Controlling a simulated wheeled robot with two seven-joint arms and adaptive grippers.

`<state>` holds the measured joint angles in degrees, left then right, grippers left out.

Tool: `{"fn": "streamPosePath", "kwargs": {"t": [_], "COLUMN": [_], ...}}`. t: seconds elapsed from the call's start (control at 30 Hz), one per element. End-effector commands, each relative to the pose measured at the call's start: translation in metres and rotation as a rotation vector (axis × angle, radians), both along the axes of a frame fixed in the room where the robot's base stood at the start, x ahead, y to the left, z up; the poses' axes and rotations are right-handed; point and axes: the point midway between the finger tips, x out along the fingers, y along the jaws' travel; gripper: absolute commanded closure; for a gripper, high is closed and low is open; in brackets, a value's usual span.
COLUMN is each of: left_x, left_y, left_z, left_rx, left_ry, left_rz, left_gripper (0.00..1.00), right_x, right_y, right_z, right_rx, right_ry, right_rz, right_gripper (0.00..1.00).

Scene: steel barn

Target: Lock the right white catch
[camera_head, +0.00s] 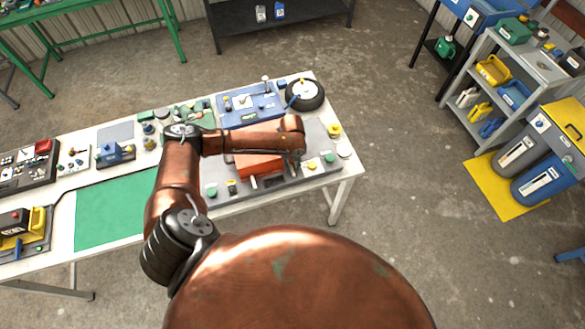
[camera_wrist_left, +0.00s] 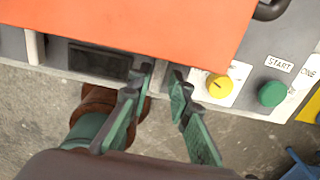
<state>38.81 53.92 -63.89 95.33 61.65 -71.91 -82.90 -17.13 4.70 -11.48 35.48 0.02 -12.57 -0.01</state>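The orange lid (camera_head: 258,164) of a box lies on the grey panel; it fills the top of the left wrist view (camera_wrist_left: 170,25). The left white catch (camera_wrist_left: 36,47) hangs at the lid's front edge. A pale strip that looks like the right white catch (camera_wrist_left: 157,77) shows between the fingertips of my left gripper (camera_wrist_left: 161,76), just below the lid edge. The two green-padded fingers stand apart, one on each side of it; I cannot tell whether they touch it. In the head view my copper left wrist hides this corner and the gripper.
A yellow knob (camera_wrist_left: 220,86) and green START button (camera_wrist_left: 272,93) sit right of the fingers. A blue panel (camera_head: 250,105) and black wheel (camera_head: 305,95) stand behind the box. A green mat (camera_head: 115,210) lies left on the white bench.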

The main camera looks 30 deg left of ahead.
Motion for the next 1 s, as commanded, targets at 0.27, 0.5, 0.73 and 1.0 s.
{"fn": "streamPosePath", "kwargs": {"t": [0.27, 0.5, 0.73, 1.0], "left_x": [0.001, 0.001, 0.000, 0.001], "left_y": [0.000, -0.001, 0.000, -0.001], "left_z": [0.060, 0.093, 0.100, 0.100], "left_rx": [0.000, -0.001, -0.001, -0.001], "left_ry": [-0.004, -0.002, -0.001, -0.001], "left_rz": [-0.001, 0.000, 0.000, 0.000], "left_gripper": [0.82, 0.82, 0.82, 0.82], "right_x": [0.000, -0.001, -0.001, 0.000], "right_y": [0.001, 0.002, 0.002, 0.002], "right_z": [0.000, 0.000, 0.000, 0.000], "right_rx": [0.001, 0.002, 0.002, 0.002], "right_ry": [0.000, 0.000, 0.000, 0.000], "right_rz": [-0.001, -0.001, -0.001, -0.001], "right_gripper": [0.60, 0.60, 0.60, 0.60]}}
